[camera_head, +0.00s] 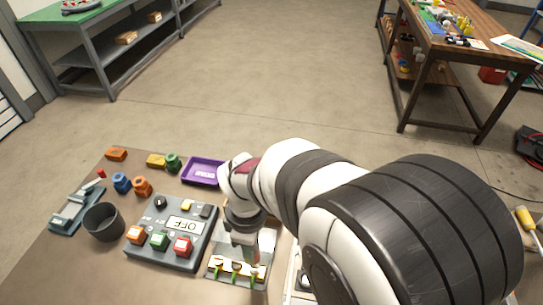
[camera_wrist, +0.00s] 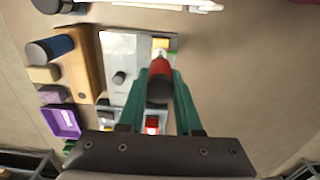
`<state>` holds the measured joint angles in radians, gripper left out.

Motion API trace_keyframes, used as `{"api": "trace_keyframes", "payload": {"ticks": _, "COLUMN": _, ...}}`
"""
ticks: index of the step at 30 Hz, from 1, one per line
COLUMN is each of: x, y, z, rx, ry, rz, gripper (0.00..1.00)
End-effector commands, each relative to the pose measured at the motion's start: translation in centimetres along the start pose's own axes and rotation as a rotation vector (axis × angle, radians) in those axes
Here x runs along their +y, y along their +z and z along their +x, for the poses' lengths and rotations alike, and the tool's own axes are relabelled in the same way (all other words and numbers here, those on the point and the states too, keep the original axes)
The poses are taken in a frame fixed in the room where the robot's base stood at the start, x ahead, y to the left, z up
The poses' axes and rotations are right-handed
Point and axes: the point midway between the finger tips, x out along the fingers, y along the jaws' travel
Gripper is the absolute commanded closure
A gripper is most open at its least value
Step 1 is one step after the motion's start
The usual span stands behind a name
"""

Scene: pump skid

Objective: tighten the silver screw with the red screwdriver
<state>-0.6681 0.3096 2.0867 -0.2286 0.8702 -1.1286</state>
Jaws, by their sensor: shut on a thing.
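In the wrist view the green fingers of my gripper (camera_wrist: 162,84) are shut on the red screwdriver (camera_wrist: 158,66). Its red part shows between the fingers, with a dark end toward the camera; its tip is hidden. It points down toward a light grey plate with a small yellow piece just beyond it. In the head view my gripper (camera_head: 243,248) is low over a pale fixture board (camera_head: 216,270) with several yellow and green upright pieces. I cannot make out the silver screw in either view, nor whether the screwdriver touches anything.
Left of my gripper is a grey control box (camera_head: 160,253) with coloured buttons and an OFF display. A purple tray (camera_head: 203,171), a dark cup (camera_head: 103,222) and several coloured blocks and cylinders stand further left and behind. My arm hides the table's right side.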

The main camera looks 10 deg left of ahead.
Motion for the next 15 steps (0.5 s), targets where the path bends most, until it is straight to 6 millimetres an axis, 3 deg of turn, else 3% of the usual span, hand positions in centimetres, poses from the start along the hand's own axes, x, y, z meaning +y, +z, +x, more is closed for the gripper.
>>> {"api": "trace_keyframes", "payload": {"ticks": 15, "x": 0.0, "y": 0.0, "z": 0.61, "rx": 0.0, "ry": 0.0, "rz": 0.0, "gripper": 1.0}}
